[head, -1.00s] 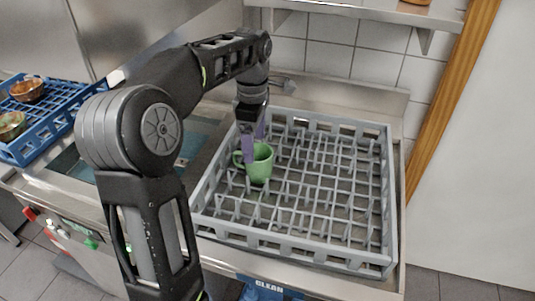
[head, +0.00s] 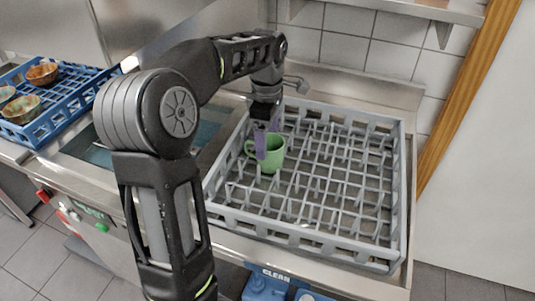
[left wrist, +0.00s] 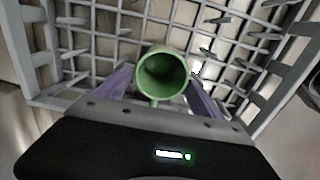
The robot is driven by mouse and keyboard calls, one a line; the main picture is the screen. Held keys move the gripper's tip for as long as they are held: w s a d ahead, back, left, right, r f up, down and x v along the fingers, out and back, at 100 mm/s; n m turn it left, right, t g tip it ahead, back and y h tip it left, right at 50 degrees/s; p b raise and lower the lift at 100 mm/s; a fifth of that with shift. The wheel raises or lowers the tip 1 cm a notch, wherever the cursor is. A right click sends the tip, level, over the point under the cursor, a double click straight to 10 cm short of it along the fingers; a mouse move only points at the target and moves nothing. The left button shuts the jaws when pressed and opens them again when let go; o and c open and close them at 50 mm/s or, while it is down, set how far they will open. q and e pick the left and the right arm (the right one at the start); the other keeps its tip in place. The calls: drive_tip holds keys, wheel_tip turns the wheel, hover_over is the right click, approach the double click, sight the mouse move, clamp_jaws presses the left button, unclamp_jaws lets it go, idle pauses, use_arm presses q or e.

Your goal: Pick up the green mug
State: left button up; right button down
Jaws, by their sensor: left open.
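The green mug (head: 271,156) stands in the left part of the grey dish rack, its handle toward the left in the head view. In the left wrist view the mug (left wrist: 162,76) shows its open mouth, with the handle toward the gripper body. My left gripper (head: 265,146) points down at the mug from above. Its purple fingers are apart, one on each side of the mug and handle in the left wrist view (left wrist: 158,92). I cannot tell whether the fingers touch the mug. My right gripper is not in view.
The grey rack (head: 312,234) with rows of pegs sits on the steel counter; the rest of it is empty. A blue rack (head: 62,119) with several bowls stands at the left. A faucet (head: 297,84) and tiled wall are behind. A steel shelf (head: 400,8) hangs above.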

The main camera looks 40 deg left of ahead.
use_arm(q)
wheel_tip(320, 180, down, 5)
drive_tip(key=shift+f+p, duration=0.15)
drive_tip(key=shift+p, duration=0.35)
drive_tip(key=shift+c, duration=0.4)
drive_tip(key=c, duration=1.3)
